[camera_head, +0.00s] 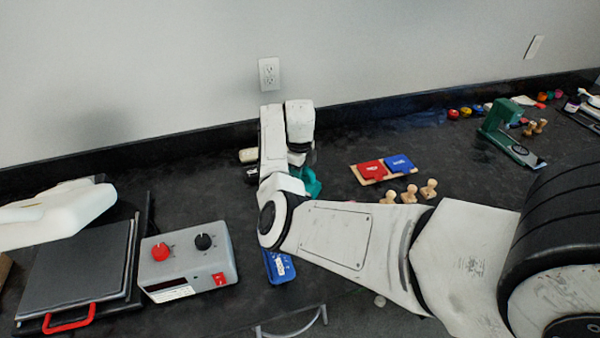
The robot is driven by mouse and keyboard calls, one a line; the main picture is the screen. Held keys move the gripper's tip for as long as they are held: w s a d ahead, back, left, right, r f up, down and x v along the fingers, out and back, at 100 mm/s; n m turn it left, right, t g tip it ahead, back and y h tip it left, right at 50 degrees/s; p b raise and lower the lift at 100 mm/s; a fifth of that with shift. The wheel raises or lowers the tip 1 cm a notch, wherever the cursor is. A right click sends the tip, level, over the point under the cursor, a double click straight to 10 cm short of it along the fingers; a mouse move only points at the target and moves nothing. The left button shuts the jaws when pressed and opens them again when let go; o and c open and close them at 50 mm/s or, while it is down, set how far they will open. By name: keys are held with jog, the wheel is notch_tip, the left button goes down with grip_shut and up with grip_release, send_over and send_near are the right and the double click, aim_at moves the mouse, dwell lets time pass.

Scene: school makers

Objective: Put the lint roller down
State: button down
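My gripper (300,157) points down at the end of my arm, over the back middle of the black bench. Its fingers are mostly hidden by my white wrist and arm links, so I cannot see whether they are open or shut. A short cream cylinder (248,155) shows just left of my wrist, partly covered by it; it may be the lint roller's roll. A teal piece (311,184) shows just below my gripper, also partly hidden. I cannot tell whether either part is held or rests on the bench.
A grey control box (187,262) and heat press (75,270) stand at left. A blue item (278,267) lies under my arm. Red and blue pads (385,167) and wooden stamps (410,193) lie right. A green press (507,130) stands farther right. Bench between pads and press is clear.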

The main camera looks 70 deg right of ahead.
jog(key=shift+f, duration=0.1)
jog(key=c, duration=0.8)
grip_release()
notch_tip(320, 180, up, 12)
jog(key=shift+r+b, duration=0.15)
jog(key=shift+b, duration=0.65)
